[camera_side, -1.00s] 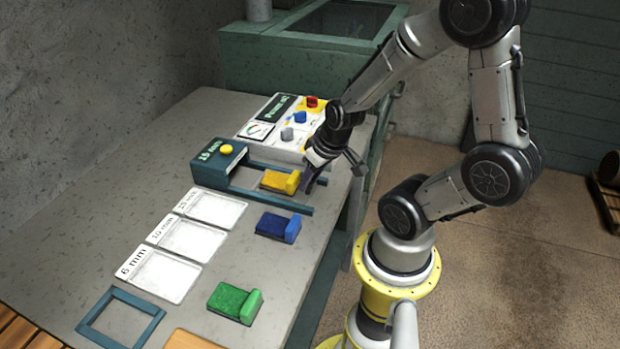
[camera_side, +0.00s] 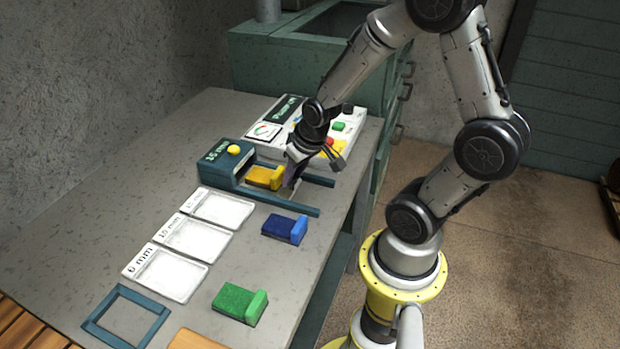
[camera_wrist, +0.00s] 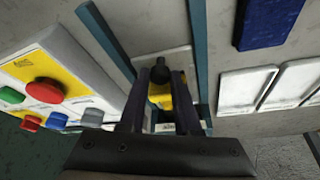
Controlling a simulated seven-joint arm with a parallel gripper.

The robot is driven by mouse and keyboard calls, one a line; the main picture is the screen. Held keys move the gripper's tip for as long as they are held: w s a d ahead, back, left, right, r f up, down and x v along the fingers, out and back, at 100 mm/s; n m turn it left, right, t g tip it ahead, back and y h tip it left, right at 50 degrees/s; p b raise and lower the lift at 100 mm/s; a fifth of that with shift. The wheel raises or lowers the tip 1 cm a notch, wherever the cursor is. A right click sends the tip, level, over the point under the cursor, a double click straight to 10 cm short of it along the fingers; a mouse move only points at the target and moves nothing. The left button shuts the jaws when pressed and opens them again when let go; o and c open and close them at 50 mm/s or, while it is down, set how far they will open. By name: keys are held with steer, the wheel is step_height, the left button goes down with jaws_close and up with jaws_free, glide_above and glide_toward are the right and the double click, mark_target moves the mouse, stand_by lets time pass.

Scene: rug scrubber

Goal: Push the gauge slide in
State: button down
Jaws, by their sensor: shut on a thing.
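The gauge is a dark teal box (camera_side: 220,160) with a yellow button and a "15 mm" label. Two teal rails (camera_side: 297,209) run right from it. A yellow block (camera_side: 264,177) lies between the rails, close to the box's open side. In the wrist view a pale grey slide plate (camera_wrist: 177,58) lies between the rails with a dark knob (camera_wrist: 160,73) on it. My gripper (camera_side: 294,175) is just right of the yellow block, fingers pointing down. In the wrist view its fingers (camera_wrist: 160,90) are shut on the knob, with yellow partly hidden behind them.
A white control panel (camera_side: 270,132) with coloured buttons and a dial stands close behind the gauge. In front lie a blue block (camera_side: 284,228), a green block (camera_side: 240,303), white labelled trays (camera_side: 165,272) and a teal frame (camera_side: 127,317). The table's right edge is near.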

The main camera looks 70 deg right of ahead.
mark_target(259, 173)
steer(key=w, duration=0.8)
steer(key=shift+w+r, duration=0.1)
steer(key=shift+w, duration=0.25)
steer(key=c, duration=0.6)
jaws_free()
steer(key=shift+s, duration=0.1)
steer(key=v, duration=1.3)
steer(key=shift+s+a+r, duration=0.1)
steer(key=shift+s+r, duration=0.15)
